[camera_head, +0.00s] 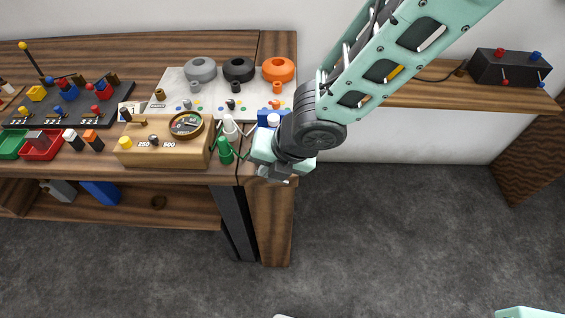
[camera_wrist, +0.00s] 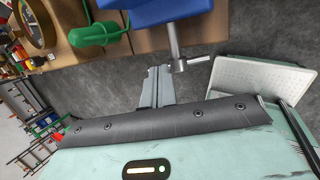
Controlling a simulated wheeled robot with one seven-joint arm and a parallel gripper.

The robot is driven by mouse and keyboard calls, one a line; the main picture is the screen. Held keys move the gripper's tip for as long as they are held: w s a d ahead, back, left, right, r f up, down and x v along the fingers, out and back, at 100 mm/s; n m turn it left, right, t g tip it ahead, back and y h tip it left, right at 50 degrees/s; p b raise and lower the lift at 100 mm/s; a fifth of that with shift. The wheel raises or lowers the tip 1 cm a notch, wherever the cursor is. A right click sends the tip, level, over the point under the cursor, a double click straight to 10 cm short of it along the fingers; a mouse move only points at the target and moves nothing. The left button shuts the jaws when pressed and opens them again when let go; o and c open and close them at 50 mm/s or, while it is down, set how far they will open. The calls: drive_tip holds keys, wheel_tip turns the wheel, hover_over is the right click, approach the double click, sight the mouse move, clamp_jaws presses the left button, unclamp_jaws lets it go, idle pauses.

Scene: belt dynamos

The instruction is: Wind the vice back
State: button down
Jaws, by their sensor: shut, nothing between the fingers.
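The blue vice (camera_wrist: 160,12) is at the top of the wrist view, cut off by the frame edge. Its grey screw (camera_wrist: 174,42) sticks out toward my gripper and ends in a crossbar handle (camera_wrist: 194,62). In the head view a blue part of the vice (camera_head: 268,118) shows at the bench's right front corner; my wrist hides the rest. My gripper (camera_wrist: 158,70) is shut and empty. Its fingertips are close to the left end of the crossbar; I cannot tell whether they touch. In the head view my gripper (camera_head: 275,173) is just off the bench's front edge.
A wooden dial box (camera_head: 165,152) is further left. Grey, black and orange rings (camera_head: 278,70) stand behind. Open floor (camera_head: 390,240) lies to the right.

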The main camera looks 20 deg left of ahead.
drive_tip(key=shift+s+a+f+h+p, duration=0.1)
drive_tip(key=shift+a+f+h+p, duration=0.1)
drive_tip(key=shift+a+h+p, duration=0.25)
drive_tip(key=shift+s+a+f+h+p, duration=0.15)
drive_tip(key=shift+a+h+p, duration=0.2)
drive_tip(key=shift+h+p, duration=0.2)
drive_tip(key=shift+a+f, duration=0.1)
drive_tip(key=shift+a, duration=0.05)
idle(0.3)
wheel_tip(320, 180, up, 14)
drive_tip(key=s+p, duration=0.2)
drive_tip(key=shift+s+f, duration=0.15)
drive_tip(key=shift+s, duration=0.25)
